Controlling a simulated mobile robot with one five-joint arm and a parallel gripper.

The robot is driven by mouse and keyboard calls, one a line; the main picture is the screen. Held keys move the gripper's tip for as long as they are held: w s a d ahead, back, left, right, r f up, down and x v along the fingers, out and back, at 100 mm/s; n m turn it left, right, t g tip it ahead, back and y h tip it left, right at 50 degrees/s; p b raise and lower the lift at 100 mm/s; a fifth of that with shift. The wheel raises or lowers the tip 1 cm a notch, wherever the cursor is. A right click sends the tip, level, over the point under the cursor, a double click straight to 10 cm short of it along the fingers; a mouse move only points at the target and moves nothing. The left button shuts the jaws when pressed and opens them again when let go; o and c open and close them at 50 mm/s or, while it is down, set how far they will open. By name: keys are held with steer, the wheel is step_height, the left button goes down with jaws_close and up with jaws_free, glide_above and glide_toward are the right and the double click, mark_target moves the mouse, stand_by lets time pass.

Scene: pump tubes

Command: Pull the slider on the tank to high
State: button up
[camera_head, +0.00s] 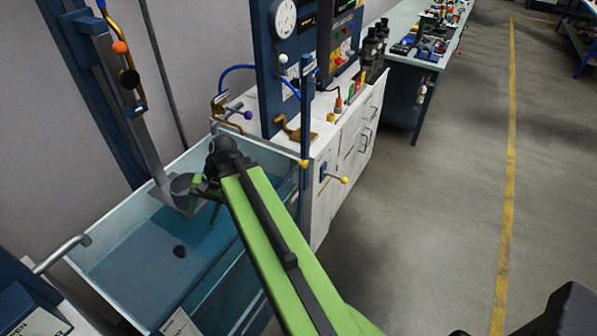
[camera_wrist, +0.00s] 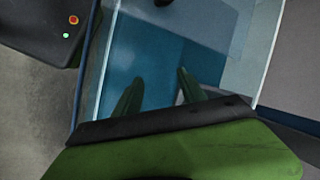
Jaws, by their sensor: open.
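The tank (camera_head: 110,228) is an open, clear-walled basin with blue water, at the left of the head view. Its wall shows in the wrist view (camera_wrist: 268,55). I cannot tell for sure which part is the slider. An upright grey column behind the tank carries an orange ball (camera_head: 120,47) and a black ball (camera_head: 129,79). A blue post with a yellow knob (camera_head: 303,163) stands at the tank's right corner. My gripper (camera_wrist: 157,85) is over the tank, its two green fingers apart with nothing between them. In the head view, my arm partly hides the gripper and the tank's right side.
A white cabinet (camera_head: 345,135) with a blue gauge panel (camera_head: 268,50) stands behind and to the right. A curved grey pipe (camera_head: 62,252) is at the tank's left. The concrete floor (camera_head: 430,200) at right is clear.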

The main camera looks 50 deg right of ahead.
mark_target(298, 161)
steer(key=s+d+f+m+t+y+b, duration=0.1)
steer(key=d+m+t+b, duration=0.2)
steer(key=d, duration=0.4)
steer(key=s+d+f+m+t+y+b, duration=0.1)
steer(key=d+m+t+b, duration=0.2)
steer(key=d+m+b, duration=0.2)
steer(key=s+d+f+m+t+y+b, duration=0.1)
steer(key=d+m+t+b, duration=0.2)
steer(key=d+m, duration=0.3)
steer(key=shift+s+d+m+b, duration=0.2)
steer(key=shift+d+b, duration=0.1)
steer(key=shift+d, duration=1.1)
steer(key=shift+s+d+m+b, duration=0.1)
steer(key=shift+d+m+b, duration=0.15)
steer(key=shift+d, duration=1.1)
steer(key=s+d+r+m+t+h+b, duration=0.3)
steer(key=s+d+m+t+b, duration=0.5)
steer(key=s+d, duration=0.85)
steer(key=shift+m+g+h, duration=0.3)
steer(key=shift+m+g, duration=0.25)
steer(key=shift+g, duration=0.05)
steer(key=x, duration=0.6)
steer(key=d+f+x, duration=0.1)
steer(key=x, duration=0.5)
steer(key=d+x, duration=0.1)
steer(key=x, duration=0.4)
steer(key=shift+w+f, duration=0.15)
steer(key=shift+w, duration=0.5)
steer(key=shift+c, duration=0.2)
jaws_close()
